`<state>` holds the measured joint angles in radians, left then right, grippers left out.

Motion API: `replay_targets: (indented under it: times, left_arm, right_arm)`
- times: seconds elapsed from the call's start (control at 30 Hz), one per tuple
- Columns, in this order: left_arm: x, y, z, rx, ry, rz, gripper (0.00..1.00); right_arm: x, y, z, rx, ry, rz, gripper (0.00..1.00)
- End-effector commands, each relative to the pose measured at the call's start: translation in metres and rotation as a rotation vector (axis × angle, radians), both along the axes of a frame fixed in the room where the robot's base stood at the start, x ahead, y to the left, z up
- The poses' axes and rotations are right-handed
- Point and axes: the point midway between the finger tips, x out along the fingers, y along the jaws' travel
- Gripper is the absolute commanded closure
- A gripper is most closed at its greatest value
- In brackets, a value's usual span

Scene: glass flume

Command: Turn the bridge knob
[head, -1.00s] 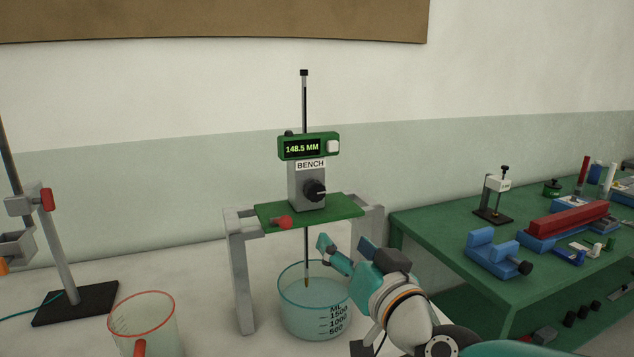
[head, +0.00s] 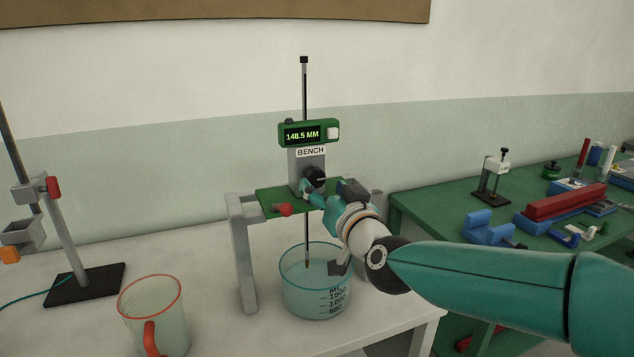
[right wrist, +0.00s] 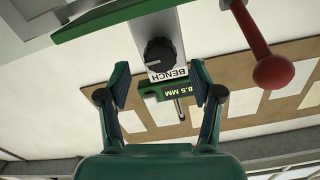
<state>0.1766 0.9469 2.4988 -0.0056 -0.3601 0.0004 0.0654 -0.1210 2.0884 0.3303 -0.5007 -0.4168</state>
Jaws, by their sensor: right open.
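The black bridge knob (head: 316,174) is on the front of a grey block labelled BENCH (head: 310,152), above the green bridge plate (head: 268,199). A green display above it reads 148.5 MM (head: 302,134). My right gripper (head: 330,192) is open just in front of and below the knob, partly covering the block. In the right wrist view the knob (right wrist: 160,51) is beyond the fingertips, roughly centred between the two open fingers (right wrist: 160,84), with nothing held. Whether a finger touches it, I cannot tell. My left gripper is not in view.
A red knobbed lever (head: 285,209) sticks out at the plate's front, close to my right gripper. A glass beaker (head: 305,285) stands under the bridge, with a thin rod reaching into it. A red-rimmed jug (head: 165,315) and a clamp stand (head: 88,283) are at left.

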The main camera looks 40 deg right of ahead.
Motion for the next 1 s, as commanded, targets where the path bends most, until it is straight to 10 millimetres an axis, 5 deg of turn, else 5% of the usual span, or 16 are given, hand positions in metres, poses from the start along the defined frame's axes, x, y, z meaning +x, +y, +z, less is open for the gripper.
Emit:
replay_targets:
  times: [0.23,0.63,1.0]
  left_arm:
    - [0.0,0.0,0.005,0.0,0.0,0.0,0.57]
    - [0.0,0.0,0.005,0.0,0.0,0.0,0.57]
    - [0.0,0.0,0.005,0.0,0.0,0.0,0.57]
  right_arm:
    - [0.032,-0.007,0.0,0.0,0.002,0.0,0.35]
    - [0.039,-0.009,0.0,0.001,0.0,0.0,0.35]
    - [0.038,-0.009,0.0,0.001,0.0,0.0,0.95]
